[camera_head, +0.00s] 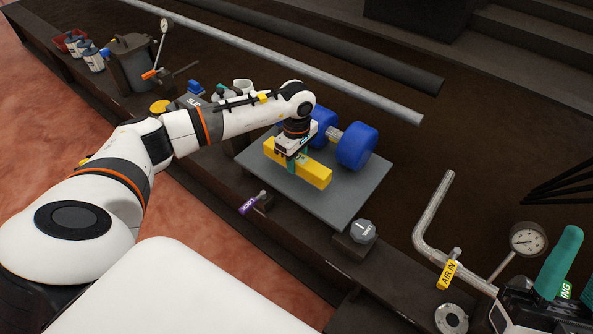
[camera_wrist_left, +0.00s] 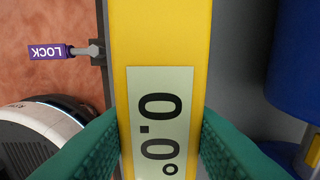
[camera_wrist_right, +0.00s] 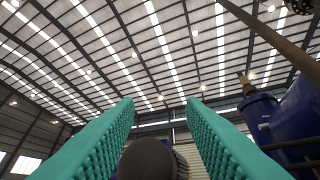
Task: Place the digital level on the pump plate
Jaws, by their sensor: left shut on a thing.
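The digital level is a yellow bar (camera_head: 318,176), over the grey pump plate (camera_head: 345,205) in the head view. It also fills the middle of the left wrist view (camera_wrist_left: 160,40), its display reading 0.0°. My left gripper (camera_head: 297,163) is shut around the level's middle, green fingers on both sides. I cannot tell whether the level touches the plate. A blue pump with two rounded bodies (camera_head: 356,146) stands on the plate behind the level. My right gripper (camera_wrist_right: 160,120) shows two green fingers wide apart, pointing up towards the roof.
A purple LOCK tag (camera_head: 248,203) on a lever sits at the plate's near edge. A dark knob block (camera_head: 355,240) stands at its front corner. A bent pipe with a yellow AIR IN tag (camera_head: 447,274) and a gauge (camera_head: 527,239) are at right. A long pipe (camera_head: 300,68) runs behind.

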